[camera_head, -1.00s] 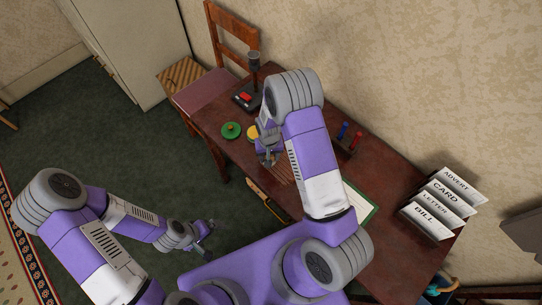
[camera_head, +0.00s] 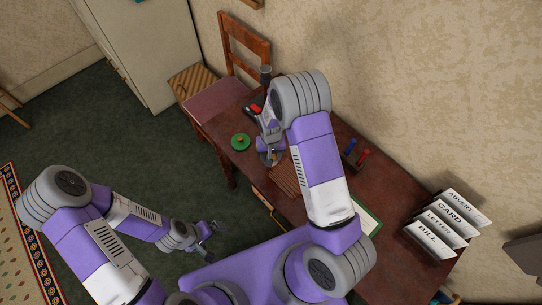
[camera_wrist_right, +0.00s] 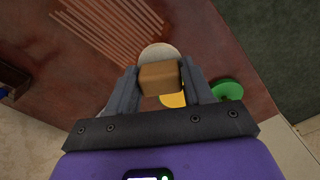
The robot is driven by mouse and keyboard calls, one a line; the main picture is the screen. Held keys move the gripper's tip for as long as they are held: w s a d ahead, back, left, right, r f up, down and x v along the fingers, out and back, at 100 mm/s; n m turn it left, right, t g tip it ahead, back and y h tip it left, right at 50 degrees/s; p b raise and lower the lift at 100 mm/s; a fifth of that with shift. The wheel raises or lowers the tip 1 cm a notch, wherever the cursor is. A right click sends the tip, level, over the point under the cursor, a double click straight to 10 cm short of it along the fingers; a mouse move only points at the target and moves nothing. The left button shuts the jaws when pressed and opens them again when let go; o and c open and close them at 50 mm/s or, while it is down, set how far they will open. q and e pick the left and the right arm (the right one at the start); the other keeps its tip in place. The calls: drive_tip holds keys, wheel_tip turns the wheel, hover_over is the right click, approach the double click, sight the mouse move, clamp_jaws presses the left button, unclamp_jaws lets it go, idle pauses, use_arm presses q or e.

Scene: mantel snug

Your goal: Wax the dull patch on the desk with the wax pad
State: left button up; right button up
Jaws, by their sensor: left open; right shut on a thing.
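The wax pad (camera_wrist_right: 159,77) looks like a tan block with a pale round part at its far side. My right gripper (camera_wrist_right: 161,88) is shut on the block, one finger on each side. In the head view my right gripper (camera_head: 271,156) is low over the desk (camera_head: 385,187), partly hiding the pad; I cannot tell whether the pad touches the desk. The dull patch (camera_head: 286,180) shows as pale parallel streaks beside the gripper; it also shows in the right wrist view (camera_wrist_right: 108,25), apart from the pad. My left gripper (camera_head: 206,230) is open and empty over the floor.
A green disc (camera_head: 240,142) lies near the desk's edge; a yellow disc (camera_wrist_right: 172,100) lies under the gripper. A labelled letter rack (camera_head: 441,228), a stand with blue and red items (camera_head: 354,156), and a green-edged sheet (camera_head: 368,217) are on the desk. A chair (camera_head: 218,97) stands beyond.

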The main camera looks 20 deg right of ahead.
drive_tip(key=shift+r+p, duration=0.5)
drive_tip(key=shift+r, duration=0.5)
drive_tip(key=shift+r, duration=0.1)
